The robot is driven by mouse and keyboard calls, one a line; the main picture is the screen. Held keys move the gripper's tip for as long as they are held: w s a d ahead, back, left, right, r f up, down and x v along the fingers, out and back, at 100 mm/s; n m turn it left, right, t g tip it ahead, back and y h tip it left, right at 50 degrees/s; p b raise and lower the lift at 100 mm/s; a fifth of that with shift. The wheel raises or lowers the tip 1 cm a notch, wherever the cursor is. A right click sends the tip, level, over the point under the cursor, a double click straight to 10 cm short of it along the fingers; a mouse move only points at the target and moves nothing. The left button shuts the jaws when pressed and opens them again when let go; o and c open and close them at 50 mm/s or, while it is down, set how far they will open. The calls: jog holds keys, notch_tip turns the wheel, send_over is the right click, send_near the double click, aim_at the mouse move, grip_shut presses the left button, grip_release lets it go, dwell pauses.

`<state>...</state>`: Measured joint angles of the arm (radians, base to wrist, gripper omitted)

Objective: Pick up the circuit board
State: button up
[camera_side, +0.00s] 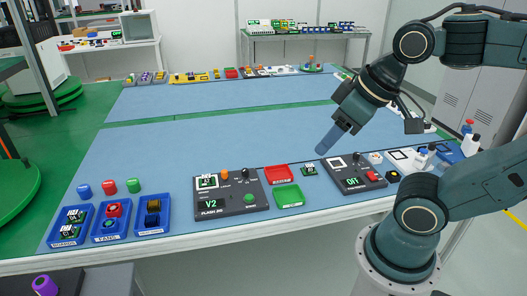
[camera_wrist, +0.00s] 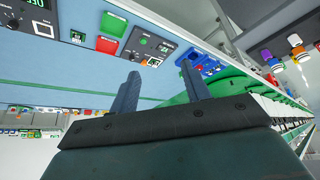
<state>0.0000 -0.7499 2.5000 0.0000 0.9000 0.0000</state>
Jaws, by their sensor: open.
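A small green circuit board (camera_side: 310,170) lies flat on the blue table, between the green tray and the box reading OFF. It also shows in the wrist view (camera_wrist: 78,37), near the top left. More green boards (camera_side: 70,222) sit in the blue BOARDS bin (camera_side: 60,241) at the front left. My gripper (camera_side: 322,149) is above the table, up and to the right of the loose board in the side view, and apart from it. In the wrist view its two fingers (camera_wrist: 158,75) are spread, with nothing between them.
A red tray (camera_side: 278,174) and a green tray (camera_side: 288,195) lie left of the loose board. Beyond them stands the FLASH JIG box (camera_side: 232,204). The OFF box (camera_side: 354,179) is close on the board's right. The middle of the blue table (camera_side: 200,145) is clear.

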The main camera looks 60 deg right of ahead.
jog(key=m+g+y, duration=0.2)
jog(key=m+y, duration=0.1)
jog(key=m, duration=2.4)
send_over(215, 181)
jog(key=shift+w+f, duration=0.1)
jog(key=shift+f, duration=13.55)
